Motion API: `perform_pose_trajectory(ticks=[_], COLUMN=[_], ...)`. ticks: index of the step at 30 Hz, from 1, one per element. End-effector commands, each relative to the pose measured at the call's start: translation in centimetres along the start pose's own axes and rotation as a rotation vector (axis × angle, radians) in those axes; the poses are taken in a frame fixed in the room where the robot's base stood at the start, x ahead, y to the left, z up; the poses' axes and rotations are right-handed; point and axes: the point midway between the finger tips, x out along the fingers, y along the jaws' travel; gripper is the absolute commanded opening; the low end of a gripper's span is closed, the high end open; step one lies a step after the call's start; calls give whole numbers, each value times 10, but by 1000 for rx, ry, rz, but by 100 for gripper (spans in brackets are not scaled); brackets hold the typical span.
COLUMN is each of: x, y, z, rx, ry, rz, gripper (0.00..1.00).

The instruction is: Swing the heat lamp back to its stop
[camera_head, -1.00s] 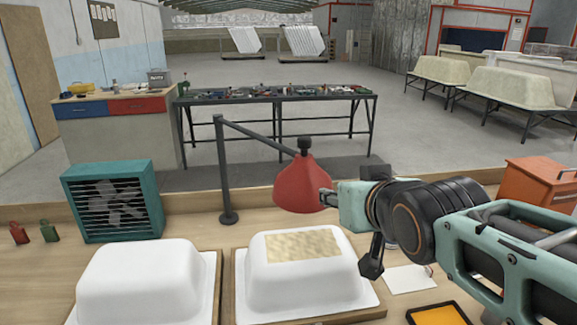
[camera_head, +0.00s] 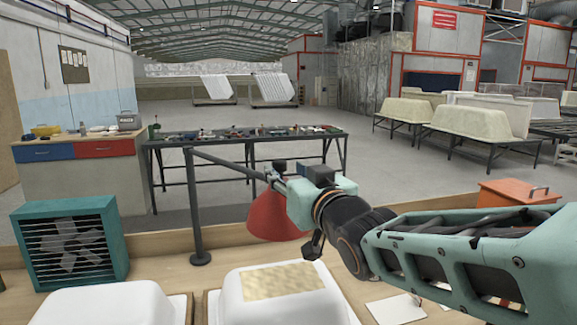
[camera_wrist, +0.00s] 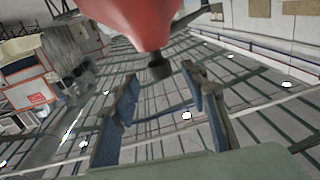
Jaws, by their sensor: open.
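The heat lamp has a red shade (camera_head: 272,218) hanging from a dark arm (camera_head: 225,163) on an upright post (camera_head: 195,225). In the head view the arm reaches right from the post, putting the shade behind the white tub shell with a tan patch (camera_head: 278,282). My gripper (camera_head: 274,180) is at the top of the shade, by its dark knob. In the wrist view the shade (camera_wrist: 135,18) appears upside down, and its dark knob (camera_wrist: 160,67) lies between the open fingertips (camera_wrist: 160,76). I cannot tell whether either finger touches it.
A second white shell (camera_head: 110,305) is at the lower left. A teal fan (camera_head: 70,245) stands left of the post. An orange box (camera_head: 515,192) is at the right. A cluttered dark workbench (camera_head: 245,137) stands beyond the near table.

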Motion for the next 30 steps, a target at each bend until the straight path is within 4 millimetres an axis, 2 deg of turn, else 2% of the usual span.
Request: perform_pose_trajectory(ticks=[3,9,15,23,26,30], x=[19,41,50,51,51,51], y=[0,0,0,0,0,0], z=[0,0,0,0,0,0], rx=[0,1,1,1,0,0], ry=[-3,0,0,0,0,0], rz=[0,0,0,1,1,1], gripper=[41,41,41,41,33,18])
